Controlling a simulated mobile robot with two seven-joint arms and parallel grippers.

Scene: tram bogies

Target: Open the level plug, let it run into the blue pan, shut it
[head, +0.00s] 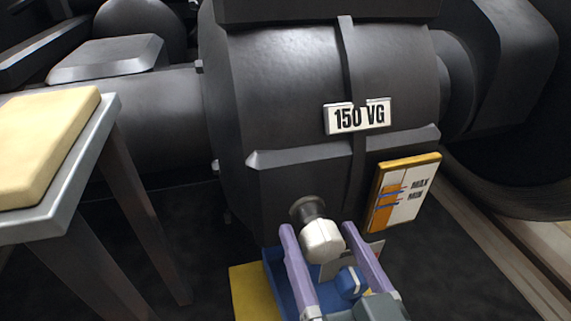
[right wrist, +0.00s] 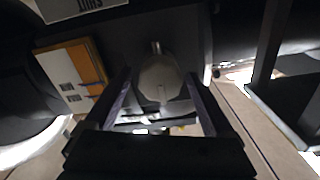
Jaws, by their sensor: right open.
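The level plug, a pale faceted knob (head: 322,240) on a dark round collar (head: 307,208), sits low on the front of the dark gear casing (head: 290,90). It also shows in the right wrist view (right wrist: 162,82). My right gripper (head: 319,229) is open, its two purple fingers on either side of the knob. I cannot tell whether they touch it. The blue pan (head: 277,270) lies below, partly hidden by the gripper. A gauge plate (head: 402,192) marked MAX and MIN is right of the plug. My left gripper is not in view.
A grey table (head: 75,195) with a cream pad (head: 45,145) stands at the left. A yellow surface (head: 250,292) shows beside the pan. The casing carries a white label (head: 357,117) reading 150 VG. Rails run along the right.

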